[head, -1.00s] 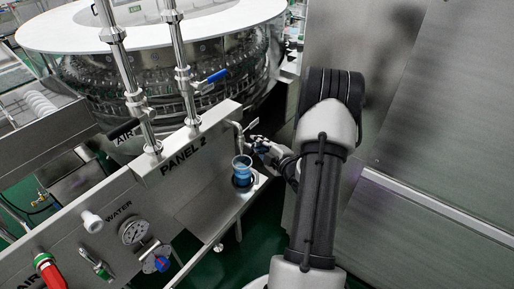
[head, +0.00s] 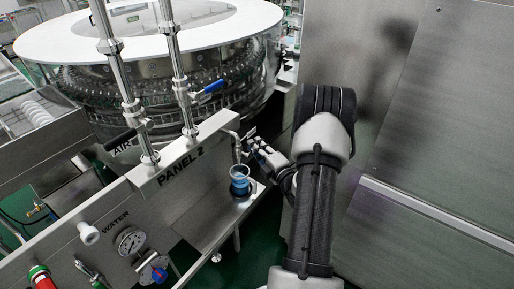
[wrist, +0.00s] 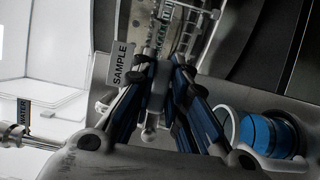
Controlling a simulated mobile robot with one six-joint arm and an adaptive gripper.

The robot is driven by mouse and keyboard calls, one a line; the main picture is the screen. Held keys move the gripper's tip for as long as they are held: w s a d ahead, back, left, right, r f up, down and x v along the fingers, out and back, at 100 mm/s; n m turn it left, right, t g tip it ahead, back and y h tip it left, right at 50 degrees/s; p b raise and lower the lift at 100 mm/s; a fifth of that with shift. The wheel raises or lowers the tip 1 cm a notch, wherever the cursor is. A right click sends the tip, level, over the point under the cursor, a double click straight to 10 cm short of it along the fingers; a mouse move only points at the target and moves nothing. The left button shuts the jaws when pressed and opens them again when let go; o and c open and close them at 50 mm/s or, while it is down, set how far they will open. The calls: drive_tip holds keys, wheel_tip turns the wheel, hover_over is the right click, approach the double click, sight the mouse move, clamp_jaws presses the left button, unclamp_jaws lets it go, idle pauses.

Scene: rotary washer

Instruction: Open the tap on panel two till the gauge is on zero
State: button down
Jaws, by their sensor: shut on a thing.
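Panel two (head: 165,190) is a steel panel lettered PANEL 2. A small tap (head: 237,147) with a bent spout stands near its right end, and a SAMPLE tag (wrist: 122,62) shows beside my fingers in the wrist view. My gripper (head: 255,147) is at this tap, its blue-and-dark fingers (wrist: 160,72) shut on the grey tap handle (wrist: 157,88). The fingers hide part of the handle, so its angle is unclear. A round gauge (head: 130,241) is on the panel's lower left, near the WATER lettering; its needle is too small to read.
A clear cup of blue liquid (head: 240,182) stands below the spout and shows close to my fingers in the wrist view (wrist: 265,135). Upright pipes (head: 181,80) with a blue lever (head: 214,86) rise behind the panel. A steel wall (head: 440,110) stands at right.

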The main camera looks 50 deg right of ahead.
drive_tip(key=c, duration=1.6)
unclamp_jaws()
drive_tip(key=shift+o, duration=0.2)
drive_tip(key=v, duration=1.2)
drive_tip(key=shift+r, duration=0.1)
